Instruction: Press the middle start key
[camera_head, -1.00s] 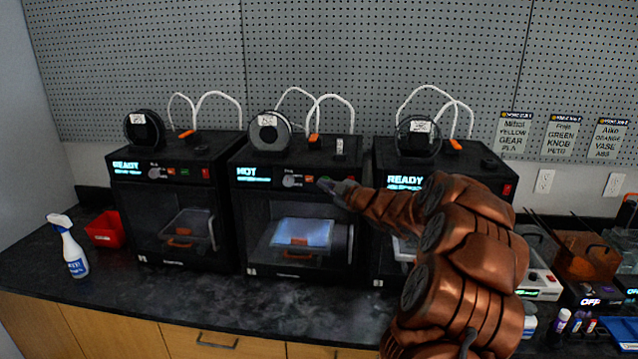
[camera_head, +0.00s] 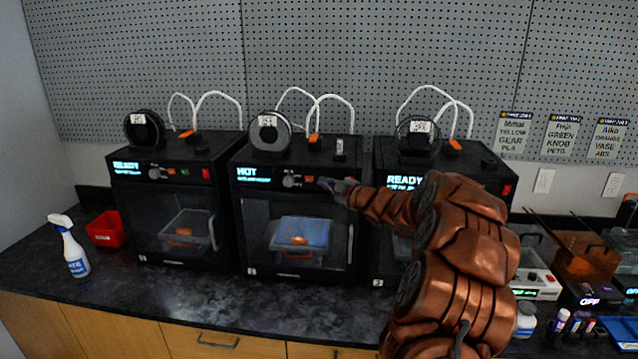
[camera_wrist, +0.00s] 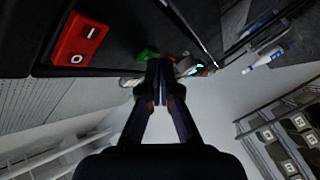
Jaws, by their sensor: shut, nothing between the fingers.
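The middle printer (camera_head: 262,215) stands between two similar black printers, with a lit display reading HOT (camera_head: 246,172). Its front panel has a round knob (camera_head: 291,181) and an orange-red key (camera_head: 309,180). My gripper (camera_head: 325,185) is shut and empty, its tips at the panel just right of that key. It covers the green key there in the head view. In the wrist view a green key (camera_wrist: 147,54) shows just beyond the shut fingertips (camera_wrist: 160,66), partly hidden by them. I cannot tell if they touch. A red rocker switch (camera_wrist: 80,40) is at the upper left.
The left printer (camera_head: 165,225) and the right printer (camera_head: 400,260) flank the middle one; both displays read READY. A spray bottle (camera_head: 70,248) and a red bin (camera_head: 106,229) stand at left. The counter front (camera_head: 200,300) is clear.

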